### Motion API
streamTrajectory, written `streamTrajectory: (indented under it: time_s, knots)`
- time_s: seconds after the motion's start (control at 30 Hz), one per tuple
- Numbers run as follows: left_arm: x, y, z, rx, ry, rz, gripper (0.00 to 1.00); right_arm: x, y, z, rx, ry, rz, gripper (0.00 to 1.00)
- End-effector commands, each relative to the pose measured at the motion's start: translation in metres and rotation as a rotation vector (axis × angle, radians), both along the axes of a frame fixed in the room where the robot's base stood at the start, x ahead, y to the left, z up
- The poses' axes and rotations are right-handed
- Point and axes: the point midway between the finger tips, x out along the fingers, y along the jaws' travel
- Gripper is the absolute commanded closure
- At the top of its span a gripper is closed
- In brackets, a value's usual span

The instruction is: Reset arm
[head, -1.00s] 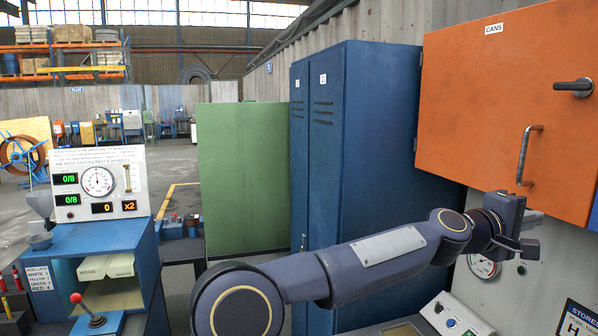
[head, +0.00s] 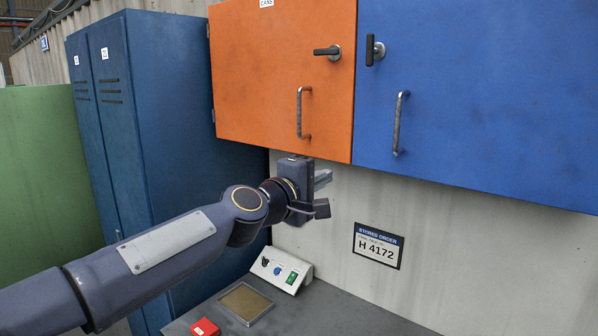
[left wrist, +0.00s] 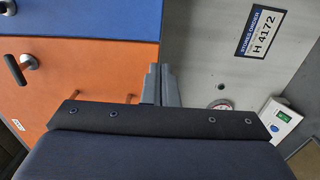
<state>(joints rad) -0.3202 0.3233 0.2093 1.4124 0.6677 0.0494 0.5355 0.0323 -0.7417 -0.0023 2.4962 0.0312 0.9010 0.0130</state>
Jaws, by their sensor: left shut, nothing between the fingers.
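My left arm comes in from the left in the head view. Its gripper (head: 322,178) is shut and empty, just below the orange wall cabinet (head: 270,80) and in front of the pale wall. In the left wrist view the closed fingers (left wrist: 161,84) stand together, between the orange door and the wall. The orange cabinet has a bar handle (head: 303,112) and a dark turn handle (head: 328,51), and its door is closed. My right gripper is not in view.
A closed blue cabinet (head: 480,90) adjoins on the right. Tall blue lockers (head: 165,130) and a green panel (head: 45,165) stand left. Below lie a switch box (head: 281,272), a framed tray (head: 246,303) and a red block (head: 205,328). An order sign (head: 379,246) hangs on the wall.

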Motion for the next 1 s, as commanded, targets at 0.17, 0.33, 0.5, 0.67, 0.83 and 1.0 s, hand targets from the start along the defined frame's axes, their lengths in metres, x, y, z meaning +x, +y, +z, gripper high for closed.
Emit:
streamTrajectory:
  time_s: [0.17, 0.33, 0.5, 0.67, 0.83, 1.0]
  knots:
    - [-0.021, -0.018, 0.004, 0.0, -0.002, -0.001, 1.0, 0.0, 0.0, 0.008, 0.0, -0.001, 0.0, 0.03]
    - [-0.032, -0.017, -0.001, 0.023, -0.006, 0.0, 1.0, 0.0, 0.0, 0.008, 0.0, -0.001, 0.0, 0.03]
    - [-0.071, 0.037, -0.036, 0.239, -0.016, -0.029, 1.0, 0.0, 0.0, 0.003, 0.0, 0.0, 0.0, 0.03]
    - [-0.141, 0.105, -0.107, 0.555, 0.022, -0.095, 1.0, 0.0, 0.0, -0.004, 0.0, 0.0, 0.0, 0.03]
    - [-0.224, 0.159, -0.192, 0.833, 0.118, -0.188, 1.0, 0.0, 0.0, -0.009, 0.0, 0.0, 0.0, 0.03]
    - [-0.303, 0.191, -0.267, 1.025, 0.233, -0.296, 1.0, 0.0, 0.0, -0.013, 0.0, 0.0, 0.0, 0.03]
